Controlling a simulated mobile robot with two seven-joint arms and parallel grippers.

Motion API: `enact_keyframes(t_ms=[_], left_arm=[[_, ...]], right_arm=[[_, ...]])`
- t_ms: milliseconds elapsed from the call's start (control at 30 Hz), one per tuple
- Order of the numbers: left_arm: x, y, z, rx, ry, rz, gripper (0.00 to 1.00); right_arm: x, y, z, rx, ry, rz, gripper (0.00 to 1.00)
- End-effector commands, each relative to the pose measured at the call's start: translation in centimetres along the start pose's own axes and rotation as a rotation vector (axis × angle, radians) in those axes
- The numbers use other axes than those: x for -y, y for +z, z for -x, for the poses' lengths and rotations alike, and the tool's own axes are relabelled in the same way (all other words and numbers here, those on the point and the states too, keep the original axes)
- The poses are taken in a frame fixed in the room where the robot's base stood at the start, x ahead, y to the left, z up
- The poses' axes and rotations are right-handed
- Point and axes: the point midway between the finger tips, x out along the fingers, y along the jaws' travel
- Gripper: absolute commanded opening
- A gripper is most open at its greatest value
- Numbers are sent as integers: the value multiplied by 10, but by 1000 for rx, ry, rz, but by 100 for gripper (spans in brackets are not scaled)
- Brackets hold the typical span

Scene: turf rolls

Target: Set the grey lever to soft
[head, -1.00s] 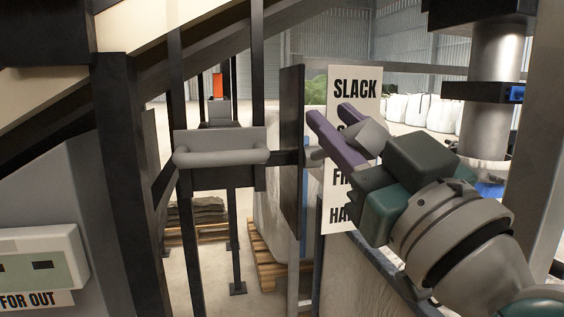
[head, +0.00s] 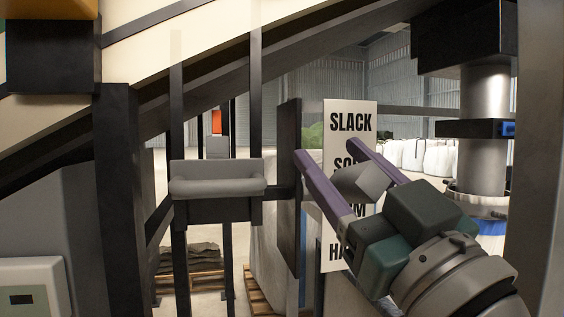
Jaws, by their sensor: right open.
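A white sign (head: 351,122) reads SLACK at the top, with SO..., ...M and HA... below it, partly covered by my right gripper. A dark upright plate (head: 289,190) stands just left of the sign. My right gripper (head: 327,150) is open in front of the sign, its two purple fingers pointing up and left. A grey block (head: 362,183) shows between the fingers; I cannot tell whether it is the lever or part of my gripper. No other lever part is clear beside the sign. My left gripper is not in view.
A grey ledge with a rounded bar (head: 216,178) is fixed to dark posts left of the plate. A dark sloping beam crosses above. A pale box (head: 35,285) is at lower left, and stacked turf (head: 188,258) lies on a pallet behind.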

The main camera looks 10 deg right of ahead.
Motion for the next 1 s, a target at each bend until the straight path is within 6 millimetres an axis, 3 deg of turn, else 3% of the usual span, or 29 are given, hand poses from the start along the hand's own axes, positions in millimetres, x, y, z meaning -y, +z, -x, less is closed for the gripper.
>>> enact_keyframes(t_ms=[167, 267, 500, 700, 1000], left_arm=[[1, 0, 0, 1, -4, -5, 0], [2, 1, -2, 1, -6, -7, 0], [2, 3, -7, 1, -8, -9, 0], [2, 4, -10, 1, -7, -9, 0], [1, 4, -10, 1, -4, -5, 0]], right_arm=[[0, 0, 3, 1, 0, 0, 61], [0, 1, 15, 2, 0, 0, 61], [1, 2, 63, 5, -2, -1, 61], [0, 2, 92, 3, -1, 0, 61], [0, 0, 100, -1, 0, 0, 61]])
